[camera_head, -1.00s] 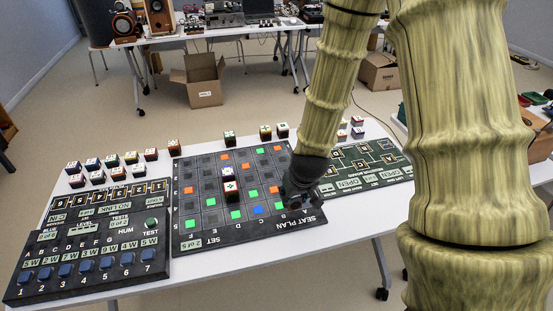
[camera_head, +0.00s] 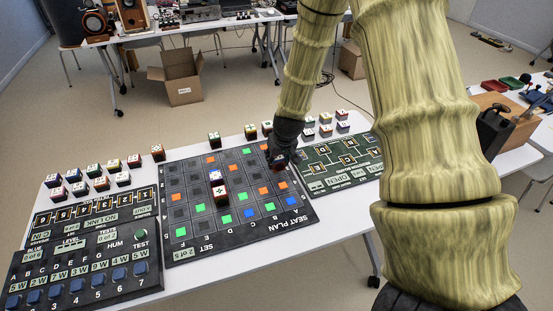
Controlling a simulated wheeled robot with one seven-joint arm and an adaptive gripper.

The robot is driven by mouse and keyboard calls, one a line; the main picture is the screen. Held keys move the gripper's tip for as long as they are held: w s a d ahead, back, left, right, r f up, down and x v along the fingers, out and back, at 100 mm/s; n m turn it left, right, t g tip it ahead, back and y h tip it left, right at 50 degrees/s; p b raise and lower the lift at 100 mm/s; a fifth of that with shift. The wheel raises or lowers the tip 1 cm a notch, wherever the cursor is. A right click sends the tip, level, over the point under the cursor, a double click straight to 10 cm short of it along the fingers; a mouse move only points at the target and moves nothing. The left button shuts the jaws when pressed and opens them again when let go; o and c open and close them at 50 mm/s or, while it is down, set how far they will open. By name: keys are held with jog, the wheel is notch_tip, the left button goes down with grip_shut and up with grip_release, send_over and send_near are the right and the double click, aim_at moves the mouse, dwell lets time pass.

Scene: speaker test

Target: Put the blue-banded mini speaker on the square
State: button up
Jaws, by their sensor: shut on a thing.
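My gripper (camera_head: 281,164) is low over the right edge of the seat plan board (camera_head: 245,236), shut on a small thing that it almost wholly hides. The held thing looks like a mini speaker, but I cannot make out its band. The board is dark, with a grid of grey, orange, green and blue squares. A mini speaker with a bluish top (camera_head: 215,175) stands mid-board. Which square is meant, I cannot tell.
Several mini speakers stand at the left (camera_head: 92,171), behind the board (camera_head: 251,132) and at the right (camera_head: 326,130). A control panel (camera_head: 85,270) lies at left and a green board (camera_head: 350,176) at right. My arm crosses the right side.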

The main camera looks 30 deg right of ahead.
aim_at(276, 161)
jog(key=shift+w+d+f, duration=0.1)
jog(key=shift+w+d, duration=0.15)
jog(key=shift+w, duration=0.3)
jog(key=shift+w+d+f, duration=0.1)
jog(key=shift+w+d, duration=0.15)
jog(key=shift+w, duration=0.3)
jog(key=shift+f+p, duration=0.65)
jog(key=shift+f, duration=1)
jog(key=shift+f, duration=0.15)
jog(key=o, duration=1)
jog(key=shift+o, duration=0.2)
jog(key=b+v, duration=0.1)
jog(key=v, duration=1.1)
jog(key=shift+s, duration=0.1)
